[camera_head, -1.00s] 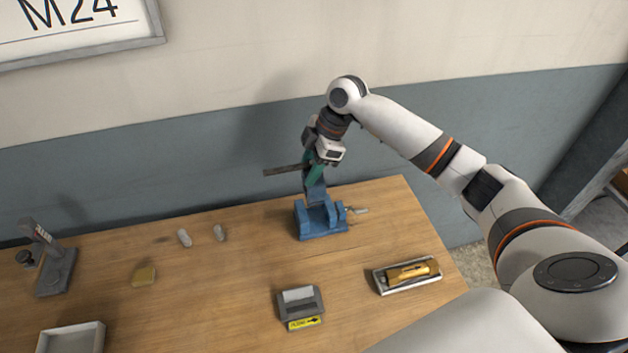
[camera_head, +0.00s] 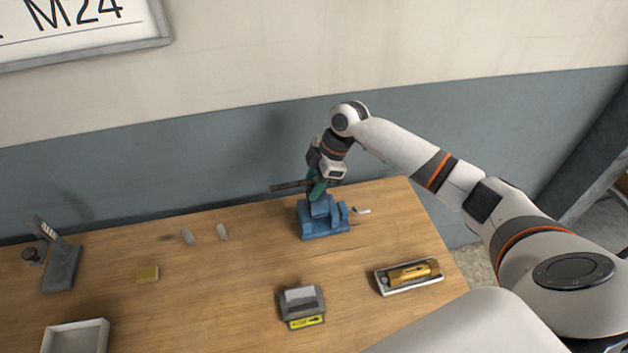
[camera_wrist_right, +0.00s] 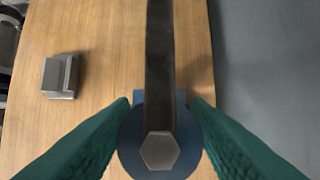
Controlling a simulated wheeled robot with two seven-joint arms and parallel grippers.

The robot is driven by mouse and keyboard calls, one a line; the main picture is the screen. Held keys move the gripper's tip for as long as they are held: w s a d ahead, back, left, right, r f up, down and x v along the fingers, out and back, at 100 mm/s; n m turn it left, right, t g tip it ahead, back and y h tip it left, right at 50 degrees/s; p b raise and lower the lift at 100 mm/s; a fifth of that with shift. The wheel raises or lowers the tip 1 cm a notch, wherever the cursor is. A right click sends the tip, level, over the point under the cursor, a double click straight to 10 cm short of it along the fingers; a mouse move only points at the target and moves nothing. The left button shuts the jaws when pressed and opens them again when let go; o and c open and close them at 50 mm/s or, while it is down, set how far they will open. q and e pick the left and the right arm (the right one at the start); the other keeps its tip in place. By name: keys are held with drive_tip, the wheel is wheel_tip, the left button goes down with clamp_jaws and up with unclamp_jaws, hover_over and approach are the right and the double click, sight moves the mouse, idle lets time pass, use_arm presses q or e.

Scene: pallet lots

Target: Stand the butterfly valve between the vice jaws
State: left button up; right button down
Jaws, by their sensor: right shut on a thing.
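My right gripper (camera_head: 318,189) points down over the blue vice (camera_head: 338,228), with its green fingers shut on the butterfly valve (camera_head: 319,208). The valve is blue, with a long dark lever (camera_head: 288,186) sticking out to the left. In the right wrist view the valve's lever (camera_wrist_right: 160,65) and hex nut lie between the two green fingertips (camera_wrist_right: 161,108), over the round blue body. The valve's lower part is at the vice jaws in the head view; whether it touches the vice bottom is hidden. My left gripper is not in view.
A small pale handle (camera_head: 362,211) is at the vice's right. A tray with a brass part (camera_head: 412,272) and a grey box with a yellow label (camera_head: 302,306) stand nearer.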

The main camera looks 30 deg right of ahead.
drive_tip(key=shift+f, duration=0.1)
drive_tip(key=c, duration=0.8)
unclamp_jaws()
drive_tip(key=shift+o, duration=0.2)
drive_tip(key=shift+r, duration=0.25)
drive_tip(key=b+v, duration=0.2)
drive_tip(key=v, duration=1)
drive_tip(key=shift+r, duration=0.3)
